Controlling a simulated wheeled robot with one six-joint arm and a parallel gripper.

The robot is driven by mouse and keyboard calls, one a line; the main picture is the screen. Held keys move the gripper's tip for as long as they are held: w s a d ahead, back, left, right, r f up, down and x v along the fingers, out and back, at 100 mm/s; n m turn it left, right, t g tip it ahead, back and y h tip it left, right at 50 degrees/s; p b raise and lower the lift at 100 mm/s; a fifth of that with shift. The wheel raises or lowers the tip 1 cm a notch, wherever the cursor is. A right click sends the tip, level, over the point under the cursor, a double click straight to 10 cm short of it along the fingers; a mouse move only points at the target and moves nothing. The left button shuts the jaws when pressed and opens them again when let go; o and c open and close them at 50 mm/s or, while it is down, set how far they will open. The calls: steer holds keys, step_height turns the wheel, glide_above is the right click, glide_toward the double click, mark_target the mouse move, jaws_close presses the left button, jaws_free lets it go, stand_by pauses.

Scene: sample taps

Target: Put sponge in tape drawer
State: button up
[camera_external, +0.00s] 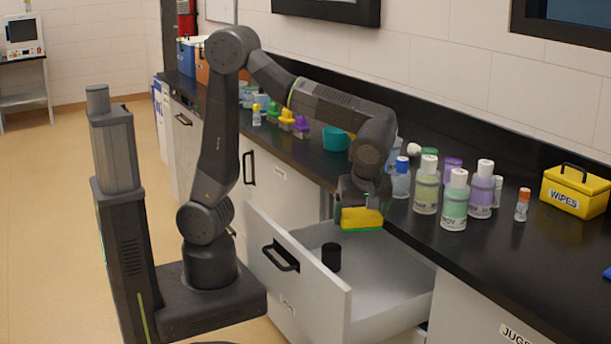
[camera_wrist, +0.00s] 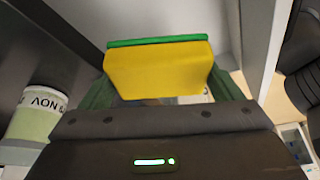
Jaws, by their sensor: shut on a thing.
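The yellow sponge with a green layer (camera_external: 362,218) is held in my gripper (camera_external: 360,205), above the open drawer (camera_external: 400,289). It fills the middle of the wrist view (camera_wrist: 160,70), with my gripper's green fingers (camera_wrist: 160,92) on either side of it. The drawer is pulled out from the counter. A black roll-like object (camera_external: 331,256), possibly tape, stands inside it. The drawer's label (camera_external: 287,302) is too small to read. The sponge looks clear of the drawer floor.
Several bottles (camera_external: 455,200) stand on the black counter (camera_external: 500,238) right of my gripper. A yellow wipes box (camera_external: 575,191) stands farther right. The drawer's front panel (camera_external: 330,301) and black handle (camera_external: 281,256) stick out into the aisle. The drawer floor has free room around the black object.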

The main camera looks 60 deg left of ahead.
mark_target(354, 302)
step_height(354, 302, down, 22)
steer(key=b, duration=0.2)
steer(key=shift+f+b, duration=0.25)
steer(key=shift+b, duration=0.1)
steer(key=shift+f, duration=0.15)
steer(key=o, duration=0.8)
steer(key=shift+r, duration=0.4)
steer(key=p+v, duration=0.1)
steer(key=v, duration=1)
steer(key=shift+r, duration=0.3)
steer(key=shift+d, duration=0.15)
